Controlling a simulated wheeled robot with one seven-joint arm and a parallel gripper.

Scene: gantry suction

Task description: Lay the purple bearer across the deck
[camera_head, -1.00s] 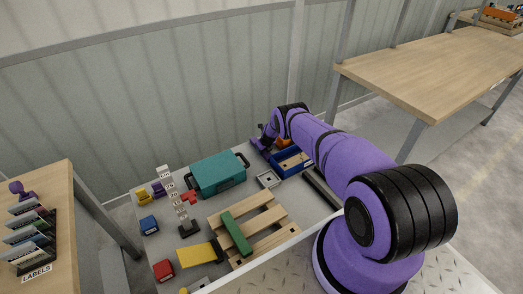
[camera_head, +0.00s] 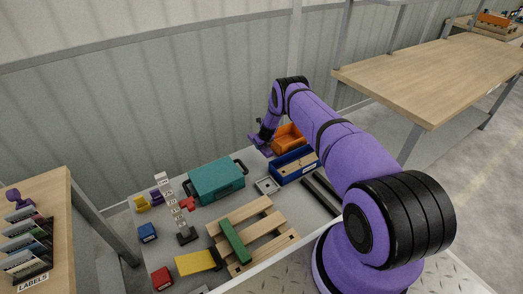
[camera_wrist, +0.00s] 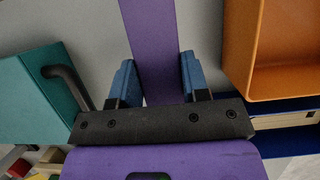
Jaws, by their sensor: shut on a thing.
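The purple bearer (camera_wrist: 148,35) is a flat purple bar between the blue fingers of my gripper (camera_wrist: 157,80) in the wrist view, running away past the fingertips. In the head view my gripper (camera_head: 262,144) is at the far side of the bench, left of the orange bin, and the bearer is hard to tell from my purple arm. My gripper is shut on the bearer. The deck is a pale wooden slatted pallet (camera_head: 262,226) nearer the front, with a green bearer (camera_head: 235,241) lying across its slats.
A teal case (camera_head: 216,182) stands left of my gripper, between it and the pallet's left side. An orange bin (camera_head: 289,136) and a blue bin (camera_head: 294,167) are to the right. A labelled post (camera_head: 173,205) and yellow block (camera_head: 196,262) stand left of the pallet.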

